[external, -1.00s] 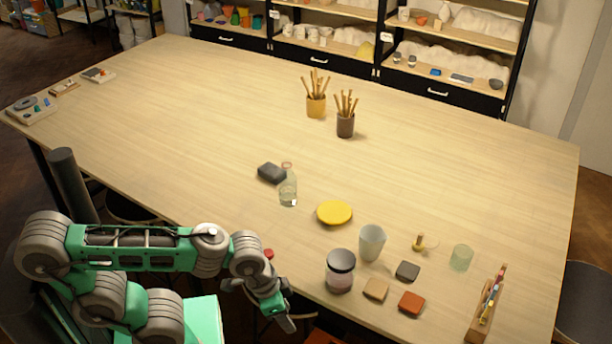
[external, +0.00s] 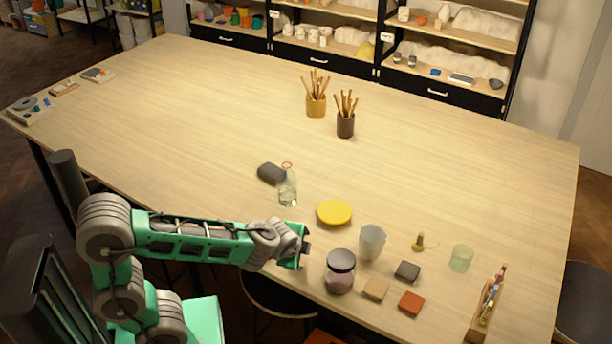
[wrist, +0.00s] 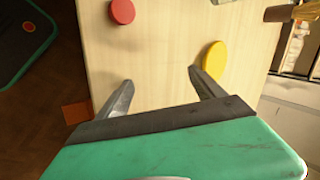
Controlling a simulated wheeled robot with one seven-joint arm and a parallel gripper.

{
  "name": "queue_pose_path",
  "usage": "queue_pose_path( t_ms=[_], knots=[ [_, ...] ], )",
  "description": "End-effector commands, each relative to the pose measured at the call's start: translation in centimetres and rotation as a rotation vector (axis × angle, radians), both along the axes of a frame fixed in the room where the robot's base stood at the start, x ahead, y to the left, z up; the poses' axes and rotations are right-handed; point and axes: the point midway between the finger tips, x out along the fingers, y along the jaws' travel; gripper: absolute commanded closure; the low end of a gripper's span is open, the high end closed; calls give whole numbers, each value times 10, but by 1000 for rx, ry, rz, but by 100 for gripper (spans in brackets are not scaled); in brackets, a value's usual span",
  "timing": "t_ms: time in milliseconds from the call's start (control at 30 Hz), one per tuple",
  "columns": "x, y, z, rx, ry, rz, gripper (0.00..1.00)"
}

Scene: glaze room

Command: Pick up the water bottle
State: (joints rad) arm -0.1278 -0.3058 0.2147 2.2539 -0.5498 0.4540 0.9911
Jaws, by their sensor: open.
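A yellow disc (external: 334,213) lies right of the bottle. A dark-lidded jar (external: 340,271) and a translucent cup (external: 372,243) stand right of my gripper. A red disc (wrist: 122,11) shows in the wrist view. The table's left and middle are mostly clear.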

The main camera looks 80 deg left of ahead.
Motion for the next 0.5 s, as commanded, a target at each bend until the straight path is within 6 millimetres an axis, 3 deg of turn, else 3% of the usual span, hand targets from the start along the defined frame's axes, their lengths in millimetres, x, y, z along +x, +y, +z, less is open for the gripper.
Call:
queue_pose_path(
  t_ms=[200,300,400,500],
  knots=[
    [-11,128,-2,573,402,-220,22],
    [-19,170,2,894,683,-364,22],
    [-17,185,9,1127,919,-490,22],
    [-13,188,14,1241,1046,-559,22]
  ],
)
